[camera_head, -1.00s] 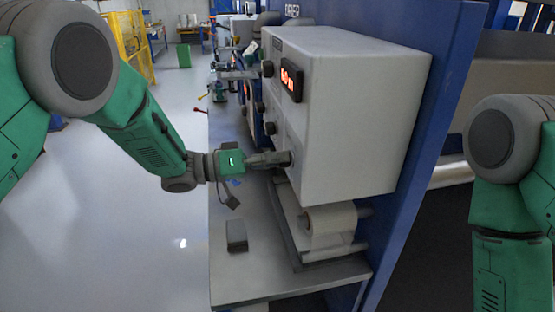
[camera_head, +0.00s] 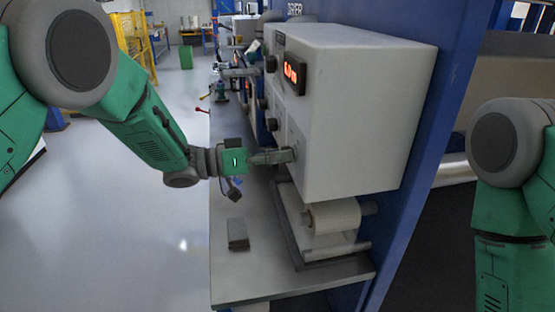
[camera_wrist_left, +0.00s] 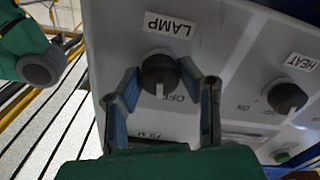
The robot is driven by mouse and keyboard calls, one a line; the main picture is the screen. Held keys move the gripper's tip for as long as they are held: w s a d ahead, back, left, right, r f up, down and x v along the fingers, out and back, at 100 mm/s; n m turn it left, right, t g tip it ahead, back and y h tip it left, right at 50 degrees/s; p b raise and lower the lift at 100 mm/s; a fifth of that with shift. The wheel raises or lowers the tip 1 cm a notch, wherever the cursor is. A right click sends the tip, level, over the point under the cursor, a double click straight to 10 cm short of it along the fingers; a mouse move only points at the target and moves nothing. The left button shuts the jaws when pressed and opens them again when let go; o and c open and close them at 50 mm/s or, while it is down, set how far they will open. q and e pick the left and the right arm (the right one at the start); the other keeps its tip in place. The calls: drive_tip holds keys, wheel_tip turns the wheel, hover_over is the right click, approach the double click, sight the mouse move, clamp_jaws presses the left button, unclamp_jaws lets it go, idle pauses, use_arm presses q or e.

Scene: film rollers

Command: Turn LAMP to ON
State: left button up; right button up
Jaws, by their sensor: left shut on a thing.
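The LAMP knob (camera_wrist_left: 158,72) is dark and round with a white pointer line, seen in the left wrist view. Its LAMP label (camera_wrist_left: 168,25) appears upside down above it. The pointer runs toward the bottom of the picture, beside the OFF mark (camera_wrist_left: 174,97). My left gripper (camera_head: 287,156) is at the front of the white control box (camera_head: 362,115), its two fingers on either side of the knob and shut on it. The fingers hide the knob in the head view. My right arm shows at the right edge, but its gripper is out of view.
The HEAT knob (camera_wrist_left: 285,96) sits right of the LAMP knob in the wrist view. A red display (camera_head: 294,73) and other knobs are on the box front. A film roll (camera_head: 333,216) lies below the box. A small grey block (camera_head: 238,234) rests on the bench.

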use_arm(q)
drive_tip(key=m+b, duration=0.2)
drive_tip(key=m, duration=0.1)
drive_tip(key=shift+s+d+f+m, duration=0.1)
drive_tip(key=shift+d+f+m, duration=0.05)
drive_tip(key=shift+f+m, duration=0.2)
drive_tip(key=shift+m+b, duration=1.55)
drive_tip(key=shift+m, duration=0.7)
drive_tip(key=shift+r, duration=0.1)
drive_tip(key=o, duration=0.9)
drive_tip(key=shift+o, duration=1.1)
drive_tip(key=shift+d, duration=0.1)
drive_tip(key=shift+w+d, duration=0.2)
drive_tip(key=shift+w, duration=0.05)
